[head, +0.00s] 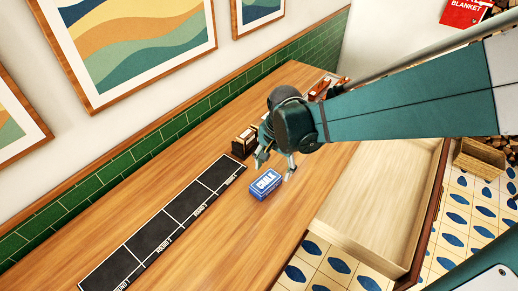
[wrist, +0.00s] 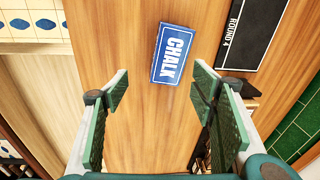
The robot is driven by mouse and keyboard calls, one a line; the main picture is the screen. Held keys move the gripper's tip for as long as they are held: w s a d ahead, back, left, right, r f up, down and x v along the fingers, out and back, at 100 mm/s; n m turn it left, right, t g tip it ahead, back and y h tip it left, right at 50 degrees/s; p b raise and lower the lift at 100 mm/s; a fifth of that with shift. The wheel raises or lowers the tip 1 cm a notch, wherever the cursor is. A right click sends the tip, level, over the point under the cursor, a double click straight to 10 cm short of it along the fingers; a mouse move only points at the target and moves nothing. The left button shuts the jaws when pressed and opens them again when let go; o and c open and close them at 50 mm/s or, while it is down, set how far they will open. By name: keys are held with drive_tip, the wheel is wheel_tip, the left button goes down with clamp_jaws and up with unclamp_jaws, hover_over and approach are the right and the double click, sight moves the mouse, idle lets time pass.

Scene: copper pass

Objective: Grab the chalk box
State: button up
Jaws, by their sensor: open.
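The chalk box (head: 265,184) is a small blue box with white "CHALK" lettering, lying on the wooden counter (head: 200,220). It also shows in the wrist view (wrist: 171,54), top centre, slightly tilted and fully visible. My gripper (head: 275,162) is open and empty just above and behind the box in the head view. In the wrist view its two green-padded fingers (wrist: 160,90) stand wide apart, with the box beyond their tips and roughly between their lines. I see no contact with the box.
A black board (head: 165,222) marked with rounds lies left of the box. A dark box-like holder (head: 243,143) stands behind it, near my gripper. An open, empty drawer (head: 375,215) juts out at the right. A green tiled wall (head: 120,165) borders the counter.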

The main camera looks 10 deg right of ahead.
sight(266, 181)
drive_tip(key=shift+w+a+f+m+g+p, duration=0.5)
drive_tip(key=shift+w+a+f+m+p, duration=0.2)
drive_tip(key=shift+w+a+f+p, duration=0.3)
drive_tip(key=shift+a+f+m, duration=0.15)
drive_tip(key=shift+f+m, duration=0.15)
drive_tip(key=shift+f, duration=0.4)
drive_tip(key=shift+f, duration=0.1)
drive_tip(key=shift+f, duration=1.2)
drive_tip(key=shift+f, duration=2.6)
drive_tip(key=c, duration=1.1)
